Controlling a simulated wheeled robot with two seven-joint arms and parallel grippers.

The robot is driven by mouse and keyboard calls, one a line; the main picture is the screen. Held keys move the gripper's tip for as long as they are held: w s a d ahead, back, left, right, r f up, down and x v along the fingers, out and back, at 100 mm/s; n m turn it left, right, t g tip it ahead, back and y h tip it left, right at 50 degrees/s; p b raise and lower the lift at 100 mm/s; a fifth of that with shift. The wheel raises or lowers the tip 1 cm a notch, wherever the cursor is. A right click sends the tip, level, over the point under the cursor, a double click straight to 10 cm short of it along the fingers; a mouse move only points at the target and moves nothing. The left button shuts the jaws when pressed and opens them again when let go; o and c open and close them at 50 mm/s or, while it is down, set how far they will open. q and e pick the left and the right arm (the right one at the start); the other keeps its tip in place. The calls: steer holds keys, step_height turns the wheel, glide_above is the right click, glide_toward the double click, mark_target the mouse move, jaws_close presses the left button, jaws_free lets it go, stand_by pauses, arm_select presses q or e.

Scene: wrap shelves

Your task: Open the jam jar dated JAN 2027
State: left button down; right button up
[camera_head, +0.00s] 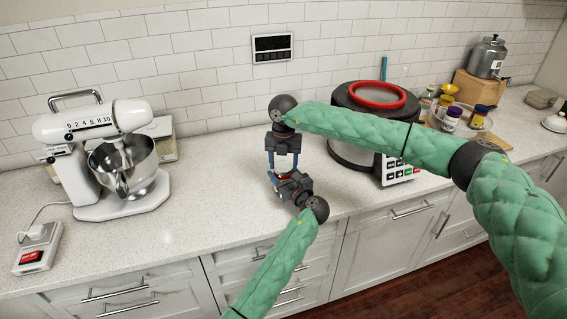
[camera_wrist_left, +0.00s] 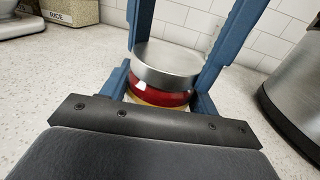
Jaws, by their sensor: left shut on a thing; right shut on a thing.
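A small jar with red contents (camera_wrist_left: 160,94) and a silver lid (camera_wrist_left: 167,62) stands on the counter in the left wrist view. In the head view only a bit of red (camera_head: 284,177) shows between my grippers. My left gripper (camera_head: 281,179), reaching in low from the front, is shut on the jar's body. My right gripper (camera_head: 284,168) points down from above and is shut on the lid, a blue finger on each side. The lid sits level on the jar. No date can be read on this jar.
A stand mixer (camera_head: 120,165) stands at the left and a silver round appliance with a red ring (camera_head: 378,95) close on the right. Several other jars (camera_head: 449,119) stand farther right, by a metal canister (camera_head: 487,57). The counter in front is clear.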

steer(key=n, duration=0.4)
steer(key=shift+w+d, duration=0.1)
steer(key=n, duration=0.5)
steer(key=shift+r+n, duration=0.1)
steer(key=shift+n, duration=0.2)
steer(key=n, duration=0.4)
steer(key=shift+w, duration=0.1)
steer(key=n, duration=0.9)
steer(key=shift+r+n, duration=0.1)
steer(key=shift+n, duration=0.2)
steer(key=n, duration=0.8)
arm_select(q)
steer(key=shift+s, duration=0.1)
arm_select(e)
steer(key=n, duration=0.5)
